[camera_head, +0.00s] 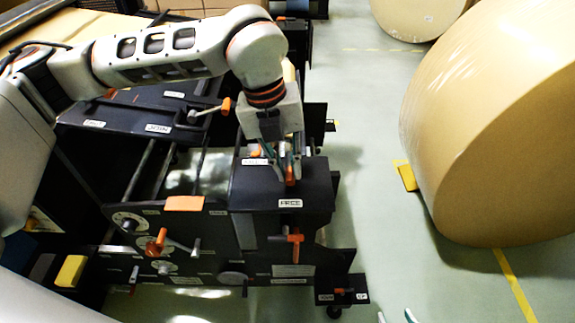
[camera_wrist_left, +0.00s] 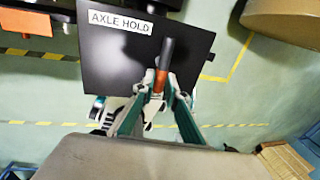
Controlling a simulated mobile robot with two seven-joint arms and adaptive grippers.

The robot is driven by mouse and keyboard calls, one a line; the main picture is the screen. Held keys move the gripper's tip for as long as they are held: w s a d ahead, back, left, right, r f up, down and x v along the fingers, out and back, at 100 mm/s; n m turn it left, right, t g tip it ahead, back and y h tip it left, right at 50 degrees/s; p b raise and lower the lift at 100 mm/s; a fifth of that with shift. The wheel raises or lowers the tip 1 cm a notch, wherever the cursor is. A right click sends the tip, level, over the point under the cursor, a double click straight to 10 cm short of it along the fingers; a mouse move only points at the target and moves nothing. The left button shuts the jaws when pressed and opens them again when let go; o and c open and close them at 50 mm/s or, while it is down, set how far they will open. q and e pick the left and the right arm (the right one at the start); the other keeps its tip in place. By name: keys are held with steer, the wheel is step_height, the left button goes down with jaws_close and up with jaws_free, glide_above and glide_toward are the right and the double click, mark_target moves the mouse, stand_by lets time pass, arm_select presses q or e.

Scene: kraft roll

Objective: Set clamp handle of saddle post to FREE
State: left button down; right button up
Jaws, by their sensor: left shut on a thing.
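The saddle post (camera_head: 320,185) is a dark block with a flat top near the middle of the head view. One label on its top reads AXLE HOLD, legible in the left wrist view (camera_wrist_left: 121,22); a front label (camera_head: 290,203) appears to read FREE. The clamp handle (camera_head: 290,175) has an orange part and a dark end (camera_wrist_left: 167,52). My left gripper (camera_head: 287,170) reaches down from above and is shut on the handle's orange part (camera_wrist_left: 159,82); its fingers partly hide it. My right gripper (camera_head: 396,316) shows only two separated teal fingertips at the bottom edge.
Another orange-ended lever (camera_head: 226,104) stands behind left on the dark machine. Orange handles (camera_head: 294,238) and knobs are on its front. A large kraft roll (camera_head: 480,130) stands at right with a yellow chock (camera_head: 405,176). Pale floor (camera_head: 370,130) between is clear.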

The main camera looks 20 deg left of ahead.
mark_target(277, 185)
arm_select(q)
steer(key=shift+r, duration=0.1)
steer(key=c, duration=2)
jaws_free()
steer(key=r, duration=0.4)
steer(key=a+r, duration=0.1)
steer(key=r, duration=0.2)
steer(key=a+r, duration=0.1)
steer(key=r, duration=0.3)
steer(key=shift+s+a+r, duration=0.1)
steer(key=shift+s+r, duration=0.25)
